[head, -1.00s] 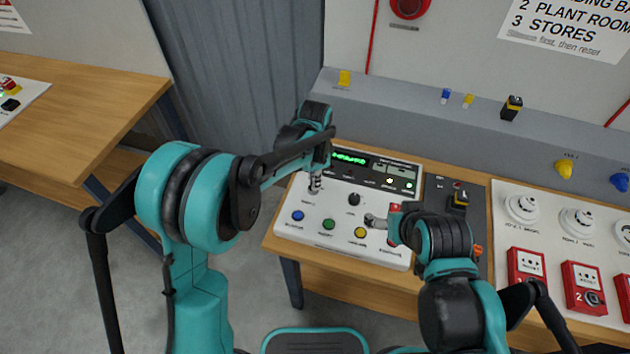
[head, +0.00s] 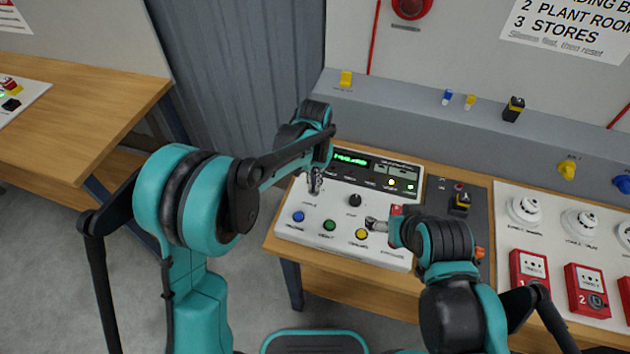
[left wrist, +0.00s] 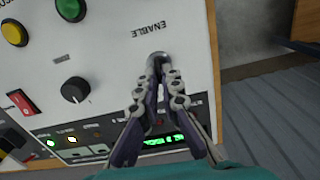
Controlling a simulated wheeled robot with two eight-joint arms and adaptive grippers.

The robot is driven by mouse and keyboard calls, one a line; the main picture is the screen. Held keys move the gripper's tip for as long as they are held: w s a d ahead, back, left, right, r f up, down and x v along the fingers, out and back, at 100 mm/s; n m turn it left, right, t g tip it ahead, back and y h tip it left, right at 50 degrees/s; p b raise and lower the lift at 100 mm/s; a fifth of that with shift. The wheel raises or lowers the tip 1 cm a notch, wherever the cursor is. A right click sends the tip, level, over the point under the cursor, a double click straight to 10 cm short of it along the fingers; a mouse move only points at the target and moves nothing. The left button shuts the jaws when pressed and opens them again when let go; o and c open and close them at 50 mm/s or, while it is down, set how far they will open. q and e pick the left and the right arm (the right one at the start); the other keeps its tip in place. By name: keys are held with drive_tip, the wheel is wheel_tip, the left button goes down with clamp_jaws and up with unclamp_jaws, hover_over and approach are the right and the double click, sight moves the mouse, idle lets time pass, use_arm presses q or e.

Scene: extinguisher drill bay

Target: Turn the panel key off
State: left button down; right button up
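The white control panel (head: 290,228) stands on the wooden bench, with a lit green display (head: 351,160) and several coloured buttons. The panel key sits at the ENABLE label, in a round silver lock (left wrist: 159,54) in the left wrist view. My left gripper (head: 315,188) points down at it. In the left wrist view its fingertips (left wrist: 158,66) come together at the lock and appear closed on the key, which they mostly hide. My right gripper (head: 373,223) is over the panel's right part, near the yellow button (head: 361,234); its finger gap is not clear.
Red call points (head: 528,268) and white detectors (head: 525,208) stand on a board to the right. A grey ledge (head: 420,120) runs behind. Another bench (head: 90,100) is at left.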

use_arm(q)
drive_tip(key=shift+n, duration=0.5)
drive_tip(key=c, duration=1.7)
unclamp_jaws()
wheel_tip(320, 180, up, 12)
drive_tip(key=shift+r, duration=0.1)
